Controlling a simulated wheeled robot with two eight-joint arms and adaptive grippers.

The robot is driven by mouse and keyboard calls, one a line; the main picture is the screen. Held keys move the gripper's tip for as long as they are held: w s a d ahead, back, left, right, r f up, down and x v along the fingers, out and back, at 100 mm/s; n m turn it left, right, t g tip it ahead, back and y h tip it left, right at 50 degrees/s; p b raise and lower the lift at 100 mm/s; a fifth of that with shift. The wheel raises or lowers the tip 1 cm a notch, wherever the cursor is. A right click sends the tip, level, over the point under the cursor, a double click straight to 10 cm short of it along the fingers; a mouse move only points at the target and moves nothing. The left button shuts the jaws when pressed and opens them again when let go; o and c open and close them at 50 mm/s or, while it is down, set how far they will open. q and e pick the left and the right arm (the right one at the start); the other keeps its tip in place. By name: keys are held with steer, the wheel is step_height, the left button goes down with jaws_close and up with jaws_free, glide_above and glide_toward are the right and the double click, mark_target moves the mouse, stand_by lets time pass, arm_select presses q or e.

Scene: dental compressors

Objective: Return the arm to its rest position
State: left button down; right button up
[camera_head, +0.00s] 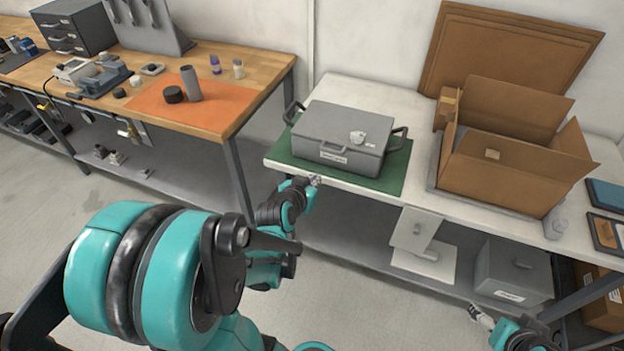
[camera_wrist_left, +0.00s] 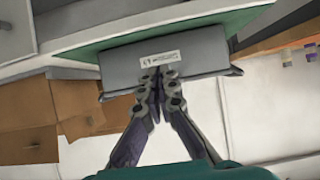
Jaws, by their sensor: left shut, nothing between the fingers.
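My left arm comes in from the left in the head view. Its gripper (camera_head: 313,181) is near the front edge of the white table, in front of the grey case (camera_head: 340,135) and apart from it as far as I can tell. In the left wrist view the left gripper's fingers (camera_wrist_left: 161,76) meet at the tips, shut and empty. The labelled grey case (camera_wrist_left: 205,52) shows beyond them. My right gripper (camera_head: 481,317) is low at the right in the head view, too small to tell whether open or shut.
The case rests on a green mat (camera_head: 398,175) on the white table (camera_head: 428,180). An open cardboard box (camera_head: 510,165) stands to its right. A wooden workbench (camera_head: 262,68) with an orange mat (camera_head: 215,112) is at the left. Open floor (camera_head: 180,235) lies in front.

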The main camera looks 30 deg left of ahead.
arm_select(q)
steer(key=s+d+r+m+g+h, duration=0.2)
steer(key=s+d+r+g, duration=0.1)
steer(key=s+d, duration=1)
steer(key=d+g, duration=0.1)
steer(key=d, duration=0.2)
steer(key=shift+g+h, duration=0.4)
steer(key=shift+w, duration=0.1)
stand_by(1.0)
